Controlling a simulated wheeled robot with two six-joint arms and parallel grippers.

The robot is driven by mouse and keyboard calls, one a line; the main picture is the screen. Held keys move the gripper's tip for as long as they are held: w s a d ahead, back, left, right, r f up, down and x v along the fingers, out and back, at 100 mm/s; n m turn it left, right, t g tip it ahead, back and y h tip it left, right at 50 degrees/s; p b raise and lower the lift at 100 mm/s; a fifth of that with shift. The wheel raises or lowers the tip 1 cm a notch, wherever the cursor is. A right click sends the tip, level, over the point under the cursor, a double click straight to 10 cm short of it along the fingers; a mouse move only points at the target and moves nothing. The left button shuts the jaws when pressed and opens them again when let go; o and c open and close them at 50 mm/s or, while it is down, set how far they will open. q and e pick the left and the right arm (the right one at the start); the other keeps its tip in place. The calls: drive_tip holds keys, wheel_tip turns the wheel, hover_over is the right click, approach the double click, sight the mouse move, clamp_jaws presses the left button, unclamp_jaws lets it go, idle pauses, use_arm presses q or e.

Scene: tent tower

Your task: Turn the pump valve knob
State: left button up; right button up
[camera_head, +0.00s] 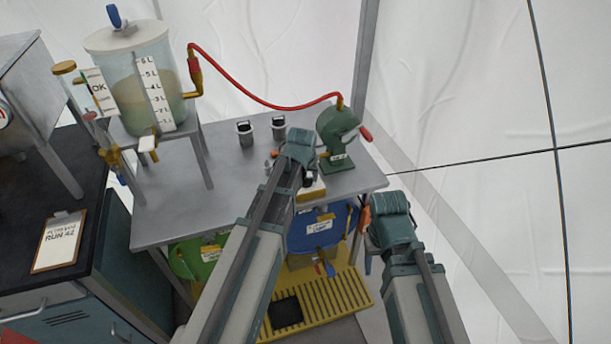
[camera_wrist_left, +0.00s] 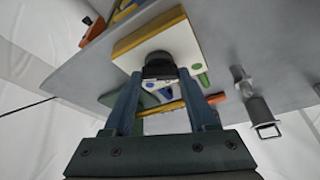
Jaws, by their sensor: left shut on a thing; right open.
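A yellow and white box (camera_head: 312,192) sits near the front edge of the grey table, partly hidden by my left arm in the head view. In the left wrist view the box (camera_wrist_left: 155,40) shows its white face with a black knob (camera_wrist_left: 160,65) and green and blue marks. My left gripper (camera_wrist_left: 160,80) is shut on the black knob, one finger on each side. In the head view my left gripper (camera_head: 306,172) is over the box and its fingertips are largely hidden.
A green pump (camera_head: 338,130) with a red hose (camera_head: 265,103) stands behind the box. The hose runs to a clear tank (camera_head: 140,85) on a stand. Small metal canisters (camera_head: 244,133) stand mid-table. Green and blue drums (camera_head: 318,236) are below. The table's left-front area is clear.

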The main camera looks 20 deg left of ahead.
use_arm(q)
drive_tip(key=n+y, duration=0.1)
drive_tip(key=n, duration=0.3)
drive_tip(key=shift+w+d+n+y, duration=0.1)
drive_tip(key=shift+d+n+y, duration=0.1)
drive_tip(key=shift+n+y, duration=0.15)
drive_tip(key=n+g+y, duration=0.1)
drive_tip(key=n, duration=0.3)
drive_tip(key=shift+g, duration=0.3)
drive_tip(key=shift+n, duration=0.25)
drive_tip(key=o, duration=1.4)
drive_tip(key=shift+c, duration=0.2)
drive_tip(key=shift+y, duration=0.25)
drive_tip(key=p+v, duration=1.3)
drive_tip(key=v, duration=0.1)
